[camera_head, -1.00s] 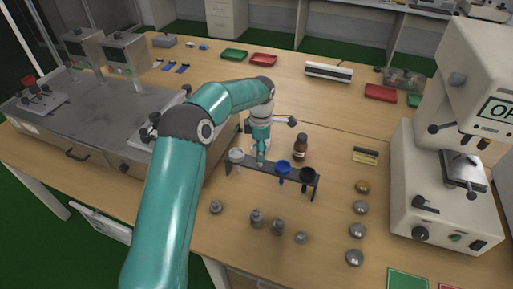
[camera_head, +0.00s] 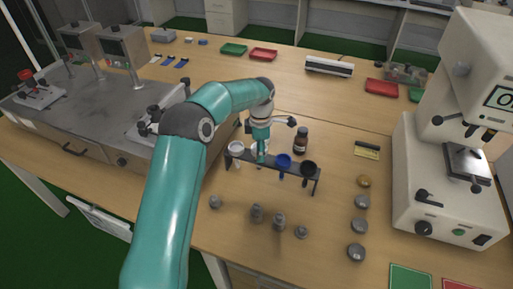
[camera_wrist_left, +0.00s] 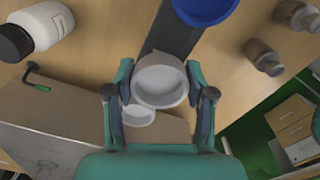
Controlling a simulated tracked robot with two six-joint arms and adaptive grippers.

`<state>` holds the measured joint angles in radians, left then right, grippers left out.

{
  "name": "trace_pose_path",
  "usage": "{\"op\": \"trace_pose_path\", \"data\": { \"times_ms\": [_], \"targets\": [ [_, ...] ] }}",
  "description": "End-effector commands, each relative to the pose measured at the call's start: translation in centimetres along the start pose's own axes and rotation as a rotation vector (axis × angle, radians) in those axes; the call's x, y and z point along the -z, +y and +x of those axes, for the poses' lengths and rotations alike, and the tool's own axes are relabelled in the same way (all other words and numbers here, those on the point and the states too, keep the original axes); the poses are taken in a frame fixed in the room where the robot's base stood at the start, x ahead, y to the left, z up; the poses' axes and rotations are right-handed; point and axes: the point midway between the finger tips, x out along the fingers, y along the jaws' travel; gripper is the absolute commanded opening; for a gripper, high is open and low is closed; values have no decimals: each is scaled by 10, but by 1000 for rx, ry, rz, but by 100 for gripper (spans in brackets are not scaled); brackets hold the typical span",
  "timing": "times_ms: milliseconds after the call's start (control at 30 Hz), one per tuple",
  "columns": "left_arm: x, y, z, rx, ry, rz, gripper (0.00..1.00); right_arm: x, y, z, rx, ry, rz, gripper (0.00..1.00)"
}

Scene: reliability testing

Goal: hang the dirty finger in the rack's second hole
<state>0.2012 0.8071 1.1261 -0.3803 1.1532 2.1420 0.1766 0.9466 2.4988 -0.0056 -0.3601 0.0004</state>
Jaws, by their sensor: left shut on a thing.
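My left gripper (camera_head: 261,158) is over the dark rack (camera_head: 245,158), between a white cup-like finger (camera_head: 236,147) at its left end and a blue one (camera_head: 284,160). In the left wrist view the gripper (camera_wrist_left: 160,72) is shut on a pale white cup-shaped finger (camera_wrist_left: 161,85), its open top facing the camera. The held finger is at the rack bar (camera_wrist_left: 178,30), between the other white one (camera_wrist_left: 138,116) and the blue one (camera_wrist_left: 205,8). Whether it is seated in the second hole is hidden. A black one (camera_head: 308,168) hangs at the right end. My right gripper is out of view.
A brown bottle (camera_head: 301,141) stands just behind the rack. Several metal weights (camera_head: 257,213) stand in front of it, and more lie to the right. A beige machine (camera_head: 450,190) stands at the right, a grey bath (camera_head: 90,115) at the left.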

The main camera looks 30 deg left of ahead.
Motion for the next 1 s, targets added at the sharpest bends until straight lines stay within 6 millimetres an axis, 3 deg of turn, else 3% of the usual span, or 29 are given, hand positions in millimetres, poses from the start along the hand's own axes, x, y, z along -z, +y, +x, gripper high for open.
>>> {"op": "trace_pose_path", "data": {
  "times_ms": [933,967,1000],
  "targets": [
    [0,0,13,0,0,0,18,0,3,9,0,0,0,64],
    [0,0,13,0,0,0,56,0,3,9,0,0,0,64],
    [0,0,13,-1,0,0,63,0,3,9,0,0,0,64]
  ]
}}
